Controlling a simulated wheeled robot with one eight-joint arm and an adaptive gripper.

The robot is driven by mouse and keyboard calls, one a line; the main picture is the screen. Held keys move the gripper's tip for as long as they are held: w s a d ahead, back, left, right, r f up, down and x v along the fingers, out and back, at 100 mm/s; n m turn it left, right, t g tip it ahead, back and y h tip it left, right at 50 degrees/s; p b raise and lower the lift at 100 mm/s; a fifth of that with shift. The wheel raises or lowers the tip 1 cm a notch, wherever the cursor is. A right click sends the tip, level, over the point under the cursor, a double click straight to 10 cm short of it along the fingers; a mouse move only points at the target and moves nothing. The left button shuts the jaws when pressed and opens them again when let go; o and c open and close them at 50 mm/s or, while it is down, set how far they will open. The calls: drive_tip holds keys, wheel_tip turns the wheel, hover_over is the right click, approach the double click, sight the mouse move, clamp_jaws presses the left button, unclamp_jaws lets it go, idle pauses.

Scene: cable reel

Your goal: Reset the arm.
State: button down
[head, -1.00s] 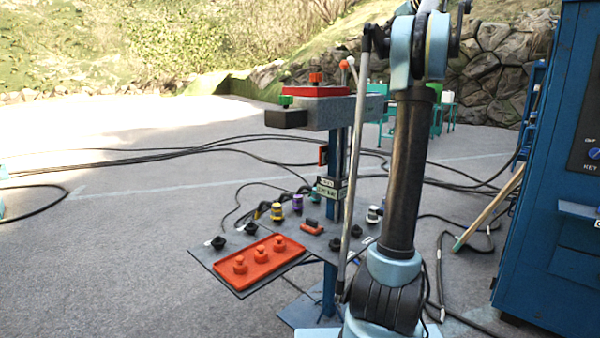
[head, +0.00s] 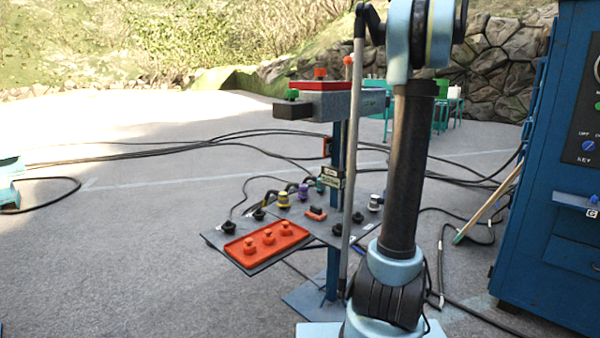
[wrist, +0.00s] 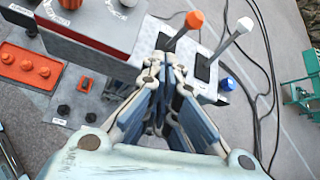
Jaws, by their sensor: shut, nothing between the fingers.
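My gripper (wrist: 166,62) shows in the wrist view with its linked fingers together, and I see nothing held between them. Beyond the fingertips are a grey box with knobs (wrist: 95,25) and two levers, one orange-tipped (wrist: 195,20) and one white-tipped (wrist: 245,25). How far the fingertips are from these I cannot tell. In the head view my arm stands upright right of centre, its top cut off by the frame; the gripper is not seen there.
A blue post stand (head: 335,190) carries a grey box (head: 330,105) and a dark shelf with a red tray (head: 268,243) and several connectors. A blue cabinet (head: 560,200) stands at right. Black cables (head: 200,145) cross the paved ground. The left foreground is open.

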drive_tip(key=s+a+f+n+g+h, duration=0.1)
drive_tip(key=s+a+f+n, duration=0.3)
drive_tip(key=s+f, duration=0.4)
drive_tip(key=s+a+f+n+g+h, duration=0.1)
drive_tip(key=s+a+f+n+g, duration=0.1)
drive_tip(key=s+a+f+n, duration=0.5)
drive_tip(key=s+a+f+n+g, duration=0.1)
drive_tip(key=s+f, duration=0.5)
drive_tip(key=f, duration=0.5)
drive_tip(key=s+f+n+g+h, duration=0.1)
drive_tip(key=s+f+n, duration=0.5)
drive_tip(key=s+f, duration=0.6)
drive_tip(key=s+d+f+n+g+h, duration=0.1)
drive_tip(key=s+f+n+h, duration=0.2)
drive_tip(key=s+f, duration=0.9)
wheel_tip(320, 180, down, 11)
drive_tip(key=n, duration=0.3)
drive_tip(key=shift+s+n+g+h, duration=0.3)
drive_tip(key=shift+s+n+g, duration=0.1)
drive_tip(key=shift+w, duration=0.1)
drive_tip(key=shift+w+f, duration=0.15)
drive_tip(key=shift+w, duration=0.2)
